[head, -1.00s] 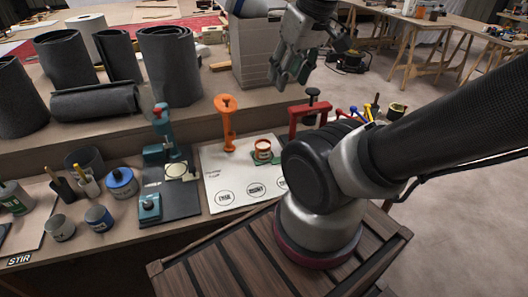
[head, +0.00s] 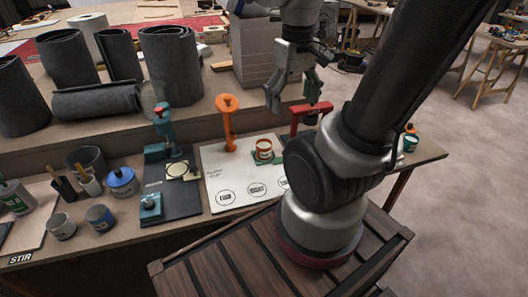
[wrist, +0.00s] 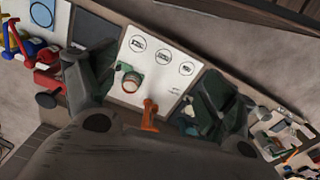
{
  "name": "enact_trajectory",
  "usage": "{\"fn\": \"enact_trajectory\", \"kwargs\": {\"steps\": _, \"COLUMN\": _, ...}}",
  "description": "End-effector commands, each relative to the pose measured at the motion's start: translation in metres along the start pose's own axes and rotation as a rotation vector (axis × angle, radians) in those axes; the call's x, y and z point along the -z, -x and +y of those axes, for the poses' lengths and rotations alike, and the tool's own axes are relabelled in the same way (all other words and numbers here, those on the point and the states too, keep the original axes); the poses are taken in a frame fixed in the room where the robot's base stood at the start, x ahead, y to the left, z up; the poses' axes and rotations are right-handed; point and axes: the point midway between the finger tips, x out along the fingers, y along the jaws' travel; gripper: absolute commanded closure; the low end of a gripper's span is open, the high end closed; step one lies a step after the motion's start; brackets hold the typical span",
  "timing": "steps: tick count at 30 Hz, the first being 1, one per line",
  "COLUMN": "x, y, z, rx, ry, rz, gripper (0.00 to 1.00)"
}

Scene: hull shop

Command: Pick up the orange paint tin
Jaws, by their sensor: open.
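The orange paint tin (head: 264,149) is a small open tin with an orange body and a pale label. It stands upright on a green square on the white board (head: 215,165). In the wrist view the tin (wrist: 131,83) shows from above, between my fingers and left of the middle. My gripper (head: 292,100) is open and empty. It hangs above and behind the tin in the head view, pointing down, clear of it.
An orange post with a round top (head: 228,122) stands on the board left of the tin. A red clamp-like frame (head: 308,116) is to its right. A dark plate with teal fixtures (head: 170,190) lies left of the board. Grey rolls (head: 168,62) stand on the raised shelf behind.

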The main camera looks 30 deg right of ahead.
Motion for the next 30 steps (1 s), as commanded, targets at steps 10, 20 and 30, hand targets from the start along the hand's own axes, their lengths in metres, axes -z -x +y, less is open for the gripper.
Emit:
{"fn": "enact_trajectory", "kwargs": {"steps": 10, "x": 0.057, "y": -0.141, "z": 0.038, "rx": -0.019, "ry": -0.053, "rz": -0.192, "gripper": 0.16}}
{"fn": "enact_trajectory", "kwargs": {"steps": 20, "x": 0.108, "y": -0.292, "z": 0.06, "rx": -0.003, "ry": -0.04, "rz": -0.076, "gripper": 0.16}}
{"fn": "enact_trajectory", "kwargs": {"steps": 30, "x": 0.215, "y": -0.31, "z": 0.06, "rx": 0.008, "ry": 0.011, "rz": 0.346, "gripper": 0.16}}
